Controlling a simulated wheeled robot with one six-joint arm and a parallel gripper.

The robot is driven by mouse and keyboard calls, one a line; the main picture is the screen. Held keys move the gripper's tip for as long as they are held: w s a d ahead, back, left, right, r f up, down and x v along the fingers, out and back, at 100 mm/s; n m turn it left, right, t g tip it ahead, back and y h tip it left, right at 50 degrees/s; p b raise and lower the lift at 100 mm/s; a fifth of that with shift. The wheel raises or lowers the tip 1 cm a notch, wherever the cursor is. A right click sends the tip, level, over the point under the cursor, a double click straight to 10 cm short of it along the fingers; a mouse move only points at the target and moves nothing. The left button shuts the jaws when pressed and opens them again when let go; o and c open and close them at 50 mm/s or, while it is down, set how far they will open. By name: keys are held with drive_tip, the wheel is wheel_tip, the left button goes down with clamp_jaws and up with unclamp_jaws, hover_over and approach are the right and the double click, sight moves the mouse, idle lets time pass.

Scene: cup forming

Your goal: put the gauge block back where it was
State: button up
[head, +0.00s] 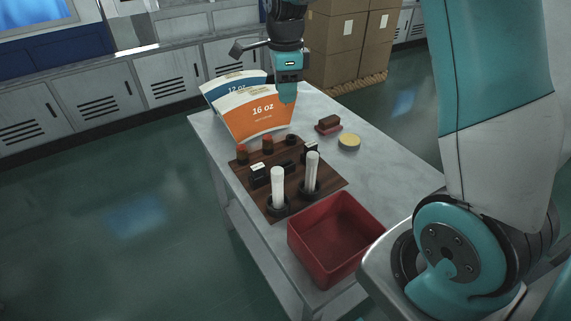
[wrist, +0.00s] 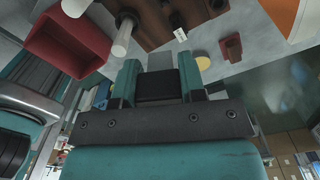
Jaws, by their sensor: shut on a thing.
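My gripper (head: 287,98) is above the far end of the table, in front of the cup blanks, with its fingers pointing down. In the wrist view my gripper (wrist: 159,68) is shut on a small grey piece (wrist: 160,61) between the teal fingertips, which I take for the gauge block. Its edges blend with the grey table behind, and the fingers hide it in the head view. The dark wooden board (head: 330,184) lies on the table, nearer than the gripper. It carries two white rods (head: 278,187) in black rings, dark blocks with white labels (head: 259,172) and orange-brown pieces (head: 242,153).
An open red bin (head: 293,240) stands at the table's near end. A yellow-topped round tin (head: 349,141) and a reddish-brown block (head: 328,124) sit right of the board. The orange 16 oz blank (head: 262,112) and blue 12 oz blank (head: 237,86) stand at the far left. The table's right side is mostly clear.

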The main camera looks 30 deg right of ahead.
wheel_tip(320, 180, down, 18)
drive_tip(key=shift+f+p, duration=0.15)
drive_tip(key=shift+p, duration=0.15)
drive_tip(key=shift+f, duration=0.35)
drive_tip(key=o, duration=1)
